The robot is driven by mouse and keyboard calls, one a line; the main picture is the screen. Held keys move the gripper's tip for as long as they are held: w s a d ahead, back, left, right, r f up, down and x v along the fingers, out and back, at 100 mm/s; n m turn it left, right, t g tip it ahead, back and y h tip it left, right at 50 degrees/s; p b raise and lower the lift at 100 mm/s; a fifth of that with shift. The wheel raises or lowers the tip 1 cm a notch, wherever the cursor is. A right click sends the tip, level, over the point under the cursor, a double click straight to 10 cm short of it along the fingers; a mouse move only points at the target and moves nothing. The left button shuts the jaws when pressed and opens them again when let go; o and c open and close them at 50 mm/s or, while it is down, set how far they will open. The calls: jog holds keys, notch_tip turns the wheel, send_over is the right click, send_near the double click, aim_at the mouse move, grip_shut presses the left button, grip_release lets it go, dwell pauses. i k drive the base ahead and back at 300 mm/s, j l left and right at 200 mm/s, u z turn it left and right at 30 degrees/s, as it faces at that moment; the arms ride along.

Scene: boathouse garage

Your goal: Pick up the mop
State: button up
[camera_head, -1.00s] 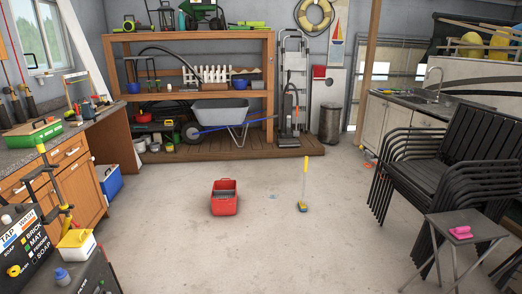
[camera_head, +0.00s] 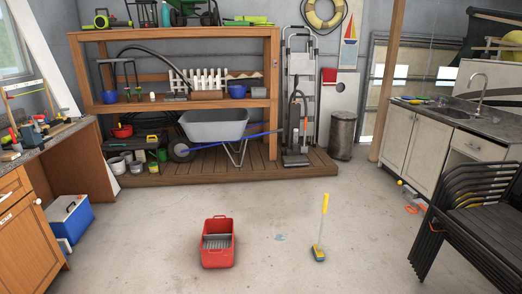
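The mop (camera_head: 321,228) stands nearly upright on the concrete floor, right of the picture's middle. It has a yellow and whitish handle and a small blue and yellow head resting on the floor. A red bucket (camera_head: 211,256) with a grey insert stands to its left, with a gap of bare floor between them. My gripper is not in view.
Stacked black chairs (camera_head: 470,215) stand at the right, near a sink counter (camera_head: 408,140). A workbench (camera_head: 25,215) and a blue cooler (camera_head: 69,220) line the left. A wooden platform (camera_head: 215,172) with a wheelbarrow (camera_head: 217,126) is at the back. The floor around the mop is clear.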

aim_at(318, 251)
jog(key=i, duration=2.15)
jog(key=i+j+z, duration=0.1)
jog(key=i, duration=2)
